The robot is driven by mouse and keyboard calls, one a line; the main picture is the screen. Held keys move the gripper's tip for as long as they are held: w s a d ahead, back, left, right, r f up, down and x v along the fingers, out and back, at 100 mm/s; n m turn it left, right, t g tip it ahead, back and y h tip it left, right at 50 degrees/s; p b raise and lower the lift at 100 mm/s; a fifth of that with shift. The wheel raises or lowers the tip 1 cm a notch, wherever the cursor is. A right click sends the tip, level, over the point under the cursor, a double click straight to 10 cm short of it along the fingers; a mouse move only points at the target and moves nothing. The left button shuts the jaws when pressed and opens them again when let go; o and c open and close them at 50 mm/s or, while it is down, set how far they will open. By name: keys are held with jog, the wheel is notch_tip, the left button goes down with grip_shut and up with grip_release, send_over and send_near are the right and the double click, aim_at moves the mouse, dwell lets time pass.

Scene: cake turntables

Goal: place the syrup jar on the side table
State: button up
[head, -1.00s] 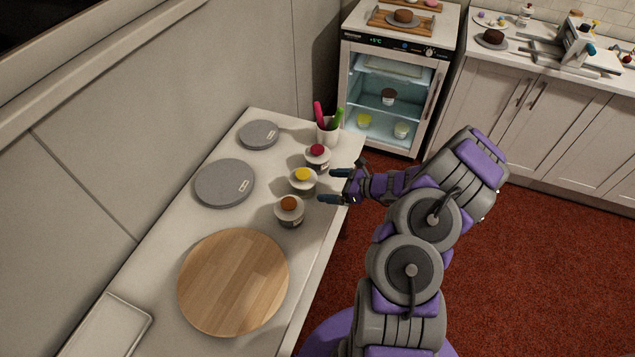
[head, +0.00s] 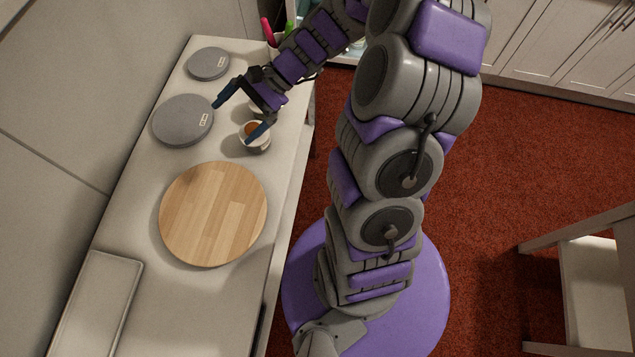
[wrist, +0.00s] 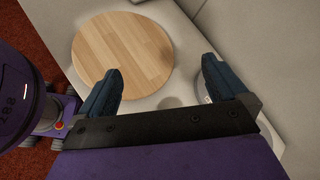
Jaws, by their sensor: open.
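A small jar with a brown top (head: 255,141) stands on the white counter in the head view, by the counter's right edge. The frames do not show which jar holds syrup. My gripper (head: 240,115) is open over the counter, fingers pointing down toward the front; one fingertip overlaps the brown-topped jar, and I cannot tell whether they touch. Another jar is mostly hidden behind the gripper. In the wrist view my open gripper (wrist: 162,87) shows no jar between its fingers. A pale table (head: 593,278), possibly the side table, stands at the right edge; its visible top is bare.
A round wooden board (head: 213,213) lies in front of the jars and shows in the wrist view (wrist: 122,52). Two grey discs (head: 183,120) lie left of my gripper. A pale tray (head: 97,305) is at the counter's front. Red carpet lies between counter and table.

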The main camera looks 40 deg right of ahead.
jog(key=s+a+r+n+g+h, duration=0.2)
jog(key=s+r+n+h, duration=0.15)
jog(key=s, duration=0.35)
jog(key=s+a+r+n+g+h, duration=0.2)
jog(key=s+a+n, duration=0.15)
jog(key=s, duration=0.35)
jog(key=s+d+r+n+h, duration=0.1)
jog(key=s+d+n+h, duration=0.2)
jog(key=s, duration=0.3)
jog(key=s+d+r+n+t+h, duration=0.1)
jog(key=s+d+n+h, duration=0.2)
jog(key=s+d, duration=0.2)
jog(key=shift+s+r, duration=0.2)
jog(key=shift+s, duration=0.8)
